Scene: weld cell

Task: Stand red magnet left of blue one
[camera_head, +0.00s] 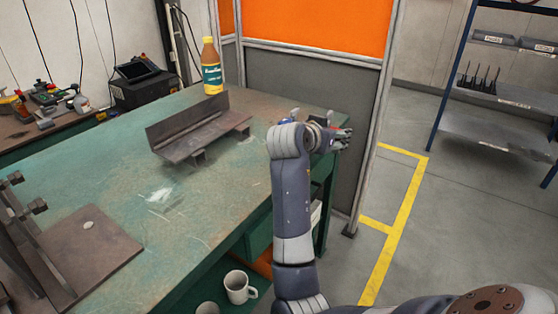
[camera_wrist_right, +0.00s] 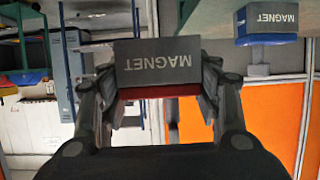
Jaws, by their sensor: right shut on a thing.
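My right gripper (camera_head: 338,137) is past the green table's far right edge in the head view. In the right wrist view, which looks upside down, this gripper (camera_wrist_right: 160,98) is shut on the red magnet (camera_wrist_right: 157,64), a dark grey block with a MAGNET label and a red face, held clear of the table. The blue magnet (camera_wrist_right: 267,20), a similar block with a blue face, is at the table's edge at the upper right of that view, apart from the held one. I cannot clearly make out either magnet in the head view. My left gripper is out of view.
The green table (camera_head: 110,190) carries a steel angle piece (camera_head: 200,133), a yellow-capped bottle (camera_head: 212,68) and a dark fixture plate (camera_head: 95,255). A white mug (camera_head: 240,287) is below its front edge. An orange-and-grey partition (camera_head: 315,25) stands behind; shelving (camera_head: 495,88) is at right.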

